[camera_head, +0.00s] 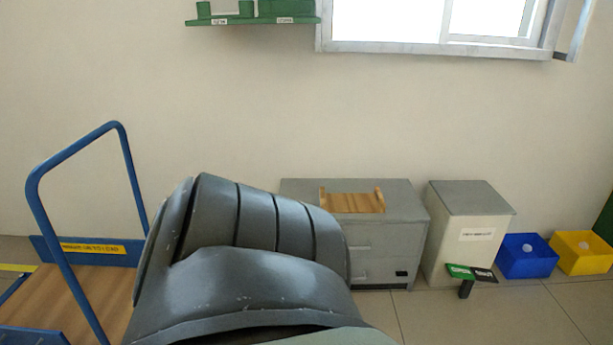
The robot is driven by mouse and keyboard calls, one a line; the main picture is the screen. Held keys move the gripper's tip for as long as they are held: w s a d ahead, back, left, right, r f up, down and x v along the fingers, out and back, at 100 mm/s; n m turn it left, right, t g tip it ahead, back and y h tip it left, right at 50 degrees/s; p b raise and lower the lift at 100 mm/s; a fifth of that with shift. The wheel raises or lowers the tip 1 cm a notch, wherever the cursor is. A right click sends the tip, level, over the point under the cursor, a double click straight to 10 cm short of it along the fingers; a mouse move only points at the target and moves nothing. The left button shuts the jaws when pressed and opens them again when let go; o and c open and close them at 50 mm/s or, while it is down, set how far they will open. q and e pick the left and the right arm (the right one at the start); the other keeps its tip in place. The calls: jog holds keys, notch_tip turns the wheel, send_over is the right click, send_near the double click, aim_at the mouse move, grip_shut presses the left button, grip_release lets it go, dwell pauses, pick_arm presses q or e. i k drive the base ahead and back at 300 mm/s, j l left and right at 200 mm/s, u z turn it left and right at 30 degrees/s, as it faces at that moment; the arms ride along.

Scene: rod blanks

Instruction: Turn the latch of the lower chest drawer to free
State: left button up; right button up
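A grey chest (417,236) stands against the wall in the middle of the head view, with two drawer fronts facing me. The upper drawer (378,240) and the lower drawer (375,272) look shut. A small black piece, perhaps the latch (401,273), sits at the right side of the lower drawer front; its turn position is too small to tell. My own dark arm link covers the left part of the chest. Neither gripper shows in this view.
A wooden tray (350,202) rests on the chest. To its right stand a pale cabinet (455,245), a small post with green and black signs (460,271), a blue bin (527,263) and a yellow bin (583,262). A blue-handled trolley (118,150) stands left. Floor at front right is clear.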

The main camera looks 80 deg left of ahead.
aim_at(400, 272)
jog(key=u, duration=2.25)
jog(key=i+l+z, duration=0.2)
jog(key=i, duration=0.6)
jog(key=k+j, duration=0.05)
jog(key=j, duration=0.05)
